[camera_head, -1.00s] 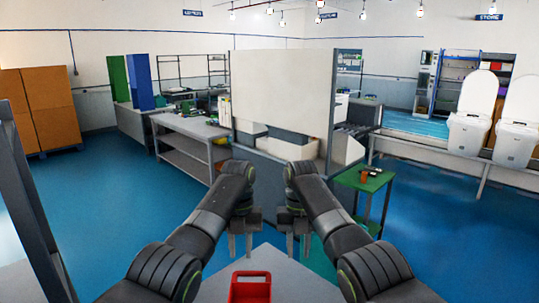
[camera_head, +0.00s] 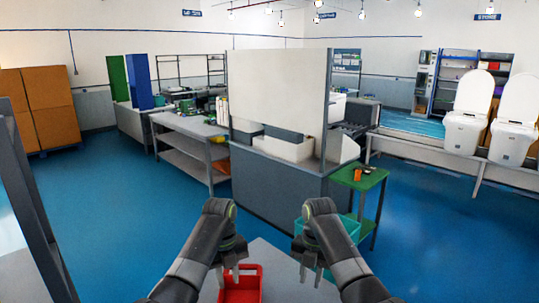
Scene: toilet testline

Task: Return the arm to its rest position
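My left arm comes in from the bottom left, and its gripper (camera_head: 228,274) hangs over the far left part of a red tray. Its two fingers point down with a gap between them and nothing visible in it. My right arm comes in from the bottom right. Its gripper (camera_head: 310,272) also points down, to the right of the red tray, with its fingers apart and nothing visible between them. Both grippers are in front of the grey workbench.
A red tray (camera_head: 248,290) lies on a grey surface (camera_head: 280,262) at the bottom. A teal bin (camera_head: 350,228) stands by a green table (camera_head: 362,180) with small orange items. A grey workbench (camera_head: 270,186) with a white panel stands ahead. Blue floor (camera_head: 110,210) is clear to the left.

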